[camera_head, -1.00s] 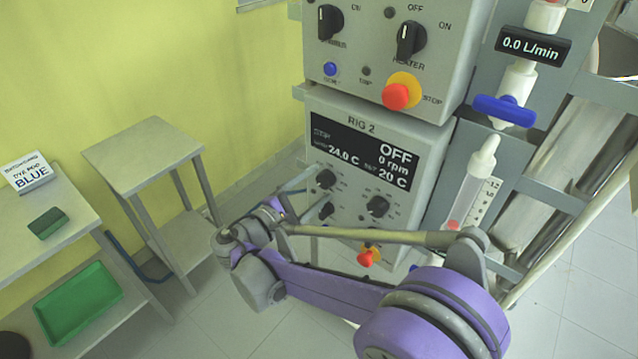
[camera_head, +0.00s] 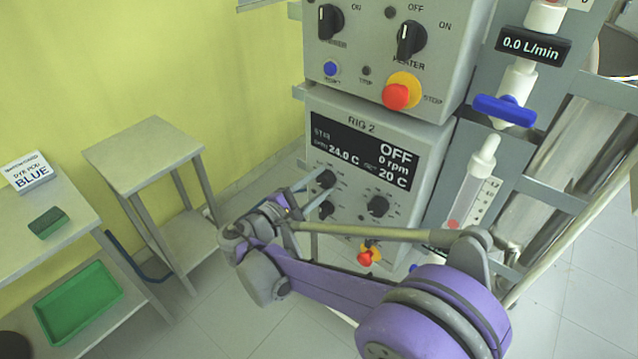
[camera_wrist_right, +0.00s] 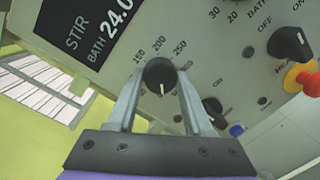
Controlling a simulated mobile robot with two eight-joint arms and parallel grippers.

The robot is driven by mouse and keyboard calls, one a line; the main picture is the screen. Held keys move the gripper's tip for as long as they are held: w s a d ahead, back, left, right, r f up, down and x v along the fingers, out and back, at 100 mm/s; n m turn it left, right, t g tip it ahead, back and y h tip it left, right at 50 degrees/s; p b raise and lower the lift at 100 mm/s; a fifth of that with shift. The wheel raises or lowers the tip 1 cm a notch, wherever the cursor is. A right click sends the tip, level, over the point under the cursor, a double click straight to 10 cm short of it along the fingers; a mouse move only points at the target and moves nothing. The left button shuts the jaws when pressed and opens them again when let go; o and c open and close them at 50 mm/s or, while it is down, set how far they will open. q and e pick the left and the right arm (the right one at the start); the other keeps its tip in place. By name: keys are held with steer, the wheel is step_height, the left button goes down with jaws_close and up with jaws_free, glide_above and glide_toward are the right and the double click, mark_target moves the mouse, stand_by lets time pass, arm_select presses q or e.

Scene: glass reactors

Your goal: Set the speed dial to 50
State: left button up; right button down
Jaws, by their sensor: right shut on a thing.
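The speed dial (camera_wrist_right: 160,76) is a round black knob with a white pointer line, on the grey RIG 2 panel. Marks 150, 200 and 250 show around it in the right wrist view. Its pointer aims down in that picture; marks there are hidden or too small to read. My right gripper (camera_wrist_right: 161,80) is shut on this dial, one finger on each side. In the head view the dial (camera_head: 327,178) is the upper left knob below the display (camera_head: 360,152), which reads OFF, 0 rpm, 24.0 C and 20 C. My left gripper is out of view.
Another black knob (camera_head: 377,206) and a red stop button (camera_head: 368,255) sit close by on the panel. The upper box has knobs and a red stop button (camera_head: 396,96). A glass column rig stands right. Tables, with a green tray (camera_head: 80,303), stand left.

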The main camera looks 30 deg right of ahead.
steer(key=shift+m, duration=0.3)
steer(key=m+p, duration=0.1)
steer(key=m, duration=0.2)
steer(key=shift+r, duration=0.1)
steer(key=m+p, duration=0.1)
steer(key=m, duration=0.3)
steer(key=shift+m+y, duration=0.3)
steer(key=shift+y, duration=0.1)
stand_by(0.3)
steer(key=shift+c, duration=1.5)
jaws_free()
steer(key=v, duration=1)
steer(key=shift+s+a+b, duration=0.25)
steer(key=shift+a+b, duration=0.05)
steer(key=shift+a, duration=0.1)
